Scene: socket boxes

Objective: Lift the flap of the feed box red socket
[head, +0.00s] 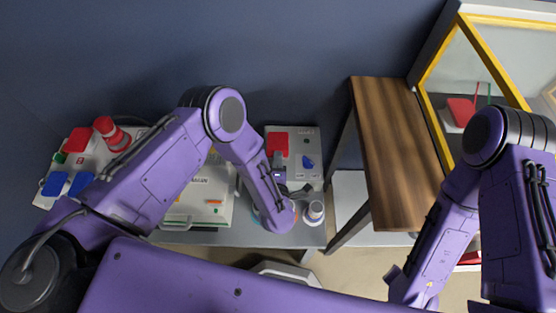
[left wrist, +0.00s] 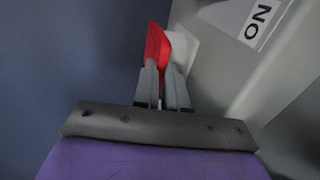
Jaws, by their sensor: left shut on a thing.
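The red flap (head: 277,142) is at the upper left of a pale grey box (head: 307,139), which also carries a blue socket (head: 308,162). In the left wrist view the red flap (left wrist: 155,46) stands up at the tips of my left gripper (left wrist: 163,72). The fingers are close together and shut on it. A white piece (left wrist: 184,45) shows just right of the flap. In the head view my left gripper (head: 278,158) reaches up to the flap from below. The socket opening is hidden. My right arm comes in at the right, and its fingers are not seen.
At the left stand more boxes with a red socket (head: 77,140), blue sockets (head: 54,184) and a red plug (head: 112,134). A white round item (head: 314,212) is near the bench front. A wooden board (head: 400,150) and a yellow-framed case (head: 476,50) are at the right.

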